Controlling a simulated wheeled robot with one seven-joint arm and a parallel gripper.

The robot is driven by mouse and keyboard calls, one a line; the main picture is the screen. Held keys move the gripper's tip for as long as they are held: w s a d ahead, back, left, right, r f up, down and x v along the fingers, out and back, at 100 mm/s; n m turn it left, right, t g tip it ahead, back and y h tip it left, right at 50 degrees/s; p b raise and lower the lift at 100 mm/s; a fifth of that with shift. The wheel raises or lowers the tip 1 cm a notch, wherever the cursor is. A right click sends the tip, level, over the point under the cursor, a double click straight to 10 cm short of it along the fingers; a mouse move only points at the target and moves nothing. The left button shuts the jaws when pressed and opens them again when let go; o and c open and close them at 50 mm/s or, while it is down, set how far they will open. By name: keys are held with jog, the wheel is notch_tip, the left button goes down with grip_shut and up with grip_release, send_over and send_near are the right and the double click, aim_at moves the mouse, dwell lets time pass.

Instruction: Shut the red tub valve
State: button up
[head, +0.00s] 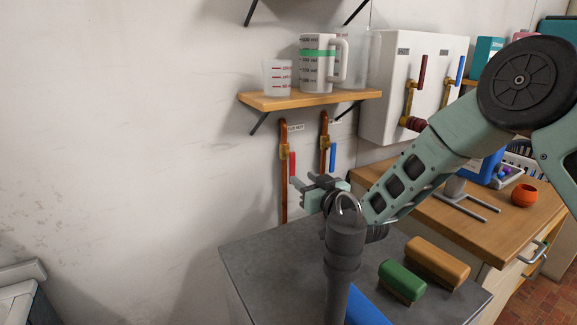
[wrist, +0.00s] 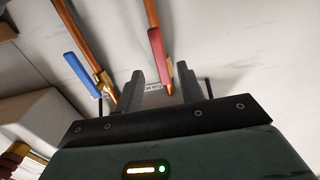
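The red tub valve has a red lever handle (head: 292,164) on a brass body (head: 284,151), on the left copper pipe under a "TUB HOT" label (head: 295,127). The handle hangs downward, in line with the pipe. My gripper (head: 303,186) is by the handle's lower end in the head view. In the wrist view the two fingers (wrist: 162,84) are apart. The red handle (wrist: 157,48) shows beyond and between the fingertips there. I see no clear contact, and the depth gap is hard to tell.
A blue-handled valve (head: 333,155) is on the neighbouring pipe to the right. A wooden shelf (head: 310,101) with measuring jugs is above. A white box (head: 395,85) carries another red and blue lever. A grey-topped counter (head: 265,265) with green and orange-brown blocks stands below my arm.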

aim_at(293, 170)
jog(key=p+x, duration=0.1)
jog(key=x, duration=0.8)
grip_shut()
